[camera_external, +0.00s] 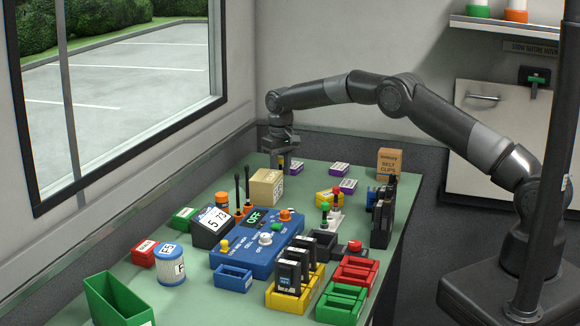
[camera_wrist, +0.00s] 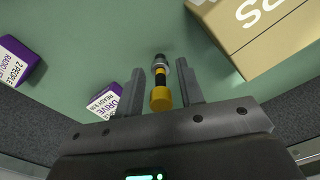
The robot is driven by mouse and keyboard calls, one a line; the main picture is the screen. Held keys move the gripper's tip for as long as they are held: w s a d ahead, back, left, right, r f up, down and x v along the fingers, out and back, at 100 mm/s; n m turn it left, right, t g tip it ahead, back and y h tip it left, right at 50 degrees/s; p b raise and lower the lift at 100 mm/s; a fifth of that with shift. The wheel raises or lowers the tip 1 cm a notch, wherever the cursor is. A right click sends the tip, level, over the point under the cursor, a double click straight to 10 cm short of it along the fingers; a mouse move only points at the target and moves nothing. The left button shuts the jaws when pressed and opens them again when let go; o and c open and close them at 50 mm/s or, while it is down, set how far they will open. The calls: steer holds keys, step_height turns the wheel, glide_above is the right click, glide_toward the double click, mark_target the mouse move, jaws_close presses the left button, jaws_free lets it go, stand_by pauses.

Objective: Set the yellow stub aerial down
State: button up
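The yellow stub aerial (camera_wrist: 161,97) shows in the wrist view, with a yellow end, a dark middle and a grey tip. It is between the two fingers of my gripper (camera_wrist: 161,82). A narrow gap shows on each side of it, so the fingers look open around it and not closed on it. In the external view my gripper (camera_external: 283,161) is low over the far end of the green table (camera_external: 220,178), behind a tan box (camera_external: 266,188). The aerial cannot be made out there. I cannot tell whether it touches the table.
The tan box (camera_wrist: 252,28) is close at upper right in the wrist view. Purple-labelled packs (camera_external: 340,168) lie nearby. A blue control panel (camera_external: 262,250), black radios in a yellow tray (camera_external: 294,292) and a cardboard box (camera_external: 389,162) stand on the table.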

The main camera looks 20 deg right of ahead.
steer(key=shift+o, duration=0.3)
steer(key=shift+r, duration=0.15)
step_height(320, 180, up, 12)
steer(key=shift+d+r, duration=0.15)
steer(key=s+d+r+m+t, duration=0.1)
steer(key=s+d+r, duration=0.4)
steer(key=d+r, duration=0.3)
steer(key=s+d+r+t, duration=0.1)
steer(key=s+d+r, duration=0.4)
steer(key=r, duration=0.5)
steer(key=s+d+r+m+t, duration=0.1)
steer(key=s+d+r, duration=0.2)
steer(key=s+d, duration=0.4)
steer(key=s+d+r+t, duration=0.15)
steer(key=s+d, duration=0.25)
steer(key=s, duration=0.4)
steer(key=s+d+f, duration=0.2)
steer(key=s+f, duration=0.1)
steer(key=s, duration=0.4)
steer(key=s+d+f+m, duration=0.1)
steer(key=s+d+f, duration=0.1)
steer(key=s, duration=0.6)
steer(key=s+d+f+t, duration=0.1)
steer(key=s+d+f, duration=0.2)
steer(key=s, duration=0.5)
steer(key=shift+d+f+m, duration=0.25)
steer(key=shift+f+m, duration=0.05)
steer(key=shift+f, duration=0.05)
steer(key=shift+o, duration=0.4)
